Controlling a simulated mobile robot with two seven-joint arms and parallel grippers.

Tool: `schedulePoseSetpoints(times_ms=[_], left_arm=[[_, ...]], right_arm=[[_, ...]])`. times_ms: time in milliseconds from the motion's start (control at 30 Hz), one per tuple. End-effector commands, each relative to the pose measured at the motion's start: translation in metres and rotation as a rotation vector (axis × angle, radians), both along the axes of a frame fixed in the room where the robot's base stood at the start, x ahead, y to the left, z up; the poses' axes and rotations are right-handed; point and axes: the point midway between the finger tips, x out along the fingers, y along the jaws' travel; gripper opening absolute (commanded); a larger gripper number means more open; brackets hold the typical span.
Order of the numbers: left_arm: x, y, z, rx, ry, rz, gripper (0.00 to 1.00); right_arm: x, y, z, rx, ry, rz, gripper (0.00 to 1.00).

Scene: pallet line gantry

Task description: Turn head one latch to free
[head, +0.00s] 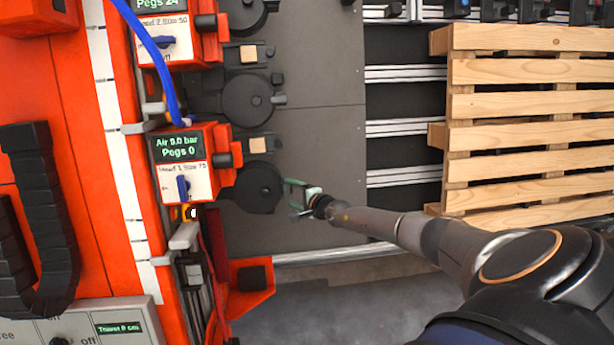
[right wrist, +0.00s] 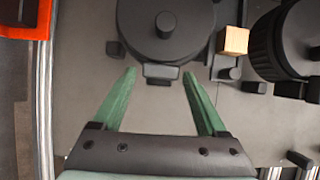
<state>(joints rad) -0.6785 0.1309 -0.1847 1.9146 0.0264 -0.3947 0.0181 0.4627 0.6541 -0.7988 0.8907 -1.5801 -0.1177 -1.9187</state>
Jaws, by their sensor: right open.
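The nearest orange head (head: 183,160) has a screen reading "Air 0.0 bar, Pegs 0". Its white label seems to read "Head 1 Size 75", with a blue lever (head: 183,188) standing roughly upright. A round black disc (head: 258,187) lies beside this head. My right gripper (head: 291,198) is open and empty just right of the disc. In the right wrist view its green fingers (right wrist: 160,75) point at the disc (right wrist: 165,28), either side of a small black tab (right wrist: 160,72) on its edge. I cannot tell whether they touch it. My left gripper is not in view.
A wooden pallet (head: 530,105) lies at the right. A control box (head: 90,328) is at bottom left. The grey plate (head: 320,120) right of the discs is clear.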

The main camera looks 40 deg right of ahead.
Motion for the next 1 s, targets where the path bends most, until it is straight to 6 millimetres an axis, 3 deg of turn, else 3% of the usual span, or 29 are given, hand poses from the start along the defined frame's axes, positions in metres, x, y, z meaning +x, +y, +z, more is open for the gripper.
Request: schedulePoseSetpoints(times_ms=[33, 200, 467, 733, 1000], left_arm=[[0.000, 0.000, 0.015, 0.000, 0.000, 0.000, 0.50], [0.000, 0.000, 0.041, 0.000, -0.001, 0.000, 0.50], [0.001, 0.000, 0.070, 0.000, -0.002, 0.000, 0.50], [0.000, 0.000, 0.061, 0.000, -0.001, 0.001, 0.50], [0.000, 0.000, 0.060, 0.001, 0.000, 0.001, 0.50]], right_arm=[[-0.008, -0.001, 0.010, -0.001, 0.002, 0.000, 0.75], [-0.035, -0.001, 0.023, 0.000, 0.004, 0.000, 0.75], [-0.083, 0.000, 0.042, -0.002, 0.005, 0.001, 0.75], [-0.098, 0.000, 0.045, -0.002, 0.001, 0.001, 0.75], [-0.100, 0.000, 0.047, -0.002, 0.000, 0.000, 0.75]])
